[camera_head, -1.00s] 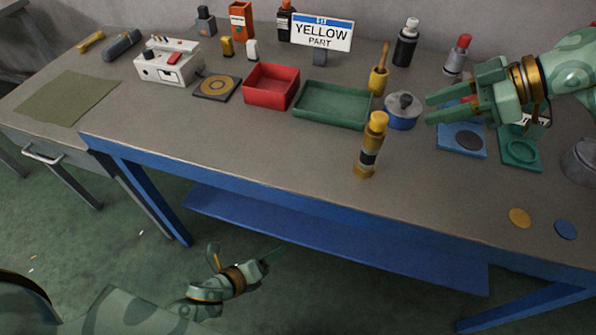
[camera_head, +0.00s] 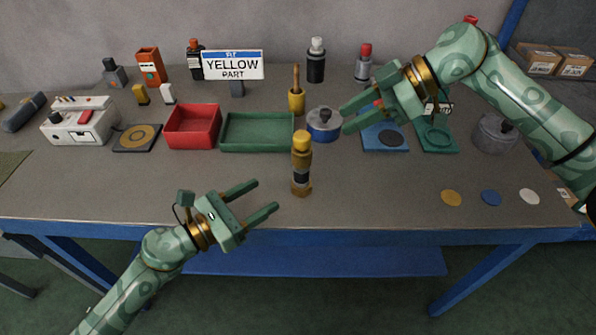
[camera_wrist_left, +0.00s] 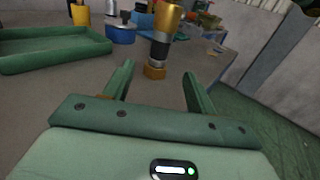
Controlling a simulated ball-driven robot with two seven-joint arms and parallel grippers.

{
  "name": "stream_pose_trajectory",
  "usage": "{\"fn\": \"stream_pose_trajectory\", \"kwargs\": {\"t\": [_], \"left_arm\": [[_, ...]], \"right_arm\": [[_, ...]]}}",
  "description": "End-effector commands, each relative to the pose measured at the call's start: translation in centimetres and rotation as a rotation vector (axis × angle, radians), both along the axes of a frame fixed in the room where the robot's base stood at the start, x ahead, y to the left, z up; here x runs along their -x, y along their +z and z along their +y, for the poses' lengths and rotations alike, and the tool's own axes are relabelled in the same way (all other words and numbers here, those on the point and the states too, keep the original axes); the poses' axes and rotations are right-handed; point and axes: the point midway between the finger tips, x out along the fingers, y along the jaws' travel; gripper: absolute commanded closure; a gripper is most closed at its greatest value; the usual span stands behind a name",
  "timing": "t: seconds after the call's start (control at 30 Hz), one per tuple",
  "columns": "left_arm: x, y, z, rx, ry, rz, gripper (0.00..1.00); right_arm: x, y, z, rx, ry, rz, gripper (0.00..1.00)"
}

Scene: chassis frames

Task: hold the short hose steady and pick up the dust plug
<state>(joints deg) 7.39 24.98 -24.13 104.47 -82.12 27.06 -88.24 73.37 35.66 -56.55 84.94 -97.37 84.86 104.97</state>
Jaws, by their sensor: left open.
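The short hose (camera_head: 301,178) stands upright on the bench near its front edge, with brass ends and a dark middle. A yellow cap, which looks like the dust plug (camera_head: 302,142), sits on its top. In the left wrist view the hose (camera_wrist_left: 160,50) stands beyond the fingertips and its top is cut off. My left gripper (camera_head: 266,196) is open and empty, just left of the hose and not touching it. My right gripper (camera_head: 352,112) is open above the bench, up and right of the plug, with its fingers pointing left.
A green tray (camera_head: 258,146), red bin (camera_head: 218,128) and blue round pot (camera_head: 324,135) stand behind the hose. A sign reading "YELLOW PART" (camera_head: 233,65) is at the back. Yellow (camera_head: 451,198), blue (camera_head: 491,198) and white (camera_head: 529,196) discs lie front right. The front bench middle is mostly clear.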

Motion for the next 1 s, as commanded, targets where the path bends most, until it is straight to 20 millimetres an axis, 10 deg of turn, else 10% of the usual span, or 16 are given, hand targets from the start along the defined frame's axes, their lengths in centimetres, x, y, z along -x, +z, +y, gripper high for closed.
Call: {"fn": "stream_pose_trajectory", "kwargs": {"t": [0.5,1.0], "left_arm": [[-7.1,0.1,-8.8,0.003,0.002,0.000,0.43],[-8.3,0.0,-10.2,0.001,0.001,0.001,0.43]], "right_arm": [[0.0,0.0,0.0,0.000,0.000,0.000,0.64],[0.0,0.0,0.0,0.000,0.000,0.000,0.64]]}}
